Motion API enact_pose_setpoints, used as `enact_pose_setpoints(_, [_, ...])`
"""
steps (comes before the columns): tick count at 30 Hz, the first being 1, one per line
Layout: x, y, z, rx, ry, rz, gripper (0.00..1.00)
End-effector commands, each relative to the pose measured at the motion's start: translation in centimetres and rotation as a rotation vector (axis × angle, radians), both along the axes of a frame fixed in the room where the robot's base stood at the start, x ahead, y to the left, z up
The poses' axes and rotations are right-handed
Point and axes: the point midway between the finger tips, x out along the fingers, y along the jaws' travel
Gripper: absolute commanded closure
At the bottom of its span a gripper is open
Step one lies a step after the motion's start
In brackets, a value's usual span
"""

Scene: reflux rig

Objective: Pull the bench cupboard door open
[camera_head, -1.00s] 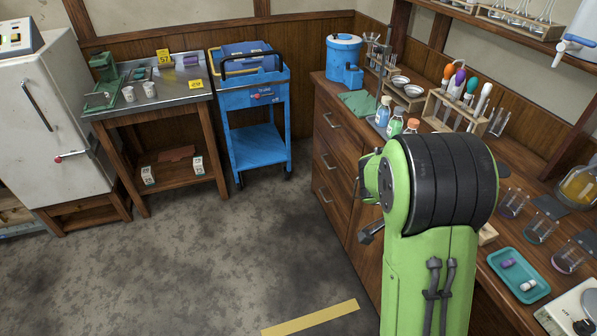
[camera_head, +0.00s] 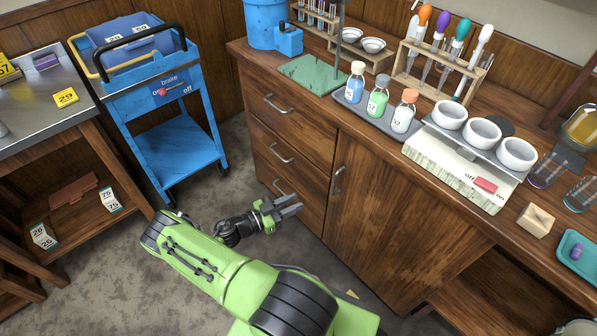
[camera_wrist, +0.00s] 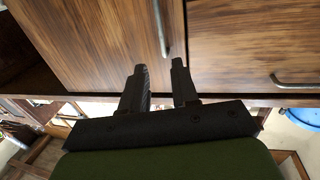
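The bench cupboard door (camera_head: 390,215) is a brown wooden panel below the bench top, right of the drawers, and looks closed. Its vertical metal handle (camera_head: 338,181) is near the door's left edge. My gripper (camera_head: 300,205) is open and empty, in front of the drawers, left of and lower than the handle in the head view. In the wrist view the two fingers of my gripper (camera_wrist: 160,67) are apart, pointing towards the cabinet front. The door (camera_wrist: 90,35) and its handle (camera_wrist: 161,28) show beyond the fingertips, apart from them.
Drawers with metal handles (camera_head: 280,153) stand left of the door. A blue trolley (camera_head: 180,150) stands to the left. The bench top bears bottles (camera_head: 377,100), a scale (camera_head: 455,170) with white bowls, and a dropper rack (camera_head: 440,70). Floor between trolley and bench is clear.

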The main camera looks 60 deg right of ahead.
Motion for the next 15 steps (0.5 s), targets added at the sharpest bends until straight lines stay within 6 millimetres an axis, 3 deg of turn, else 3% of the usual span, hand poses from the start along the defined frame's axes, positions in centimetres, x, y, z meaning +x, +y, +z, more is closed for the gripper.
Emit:
enact_pose_setpoints(5, [-0.8,-1.0,-0.2,-0.018,0.002,0.004,0.71])
enact_pose_setpoints(15, [-5.5,-7.6,-0.3,-0.014,0.002,0.001,0.71])
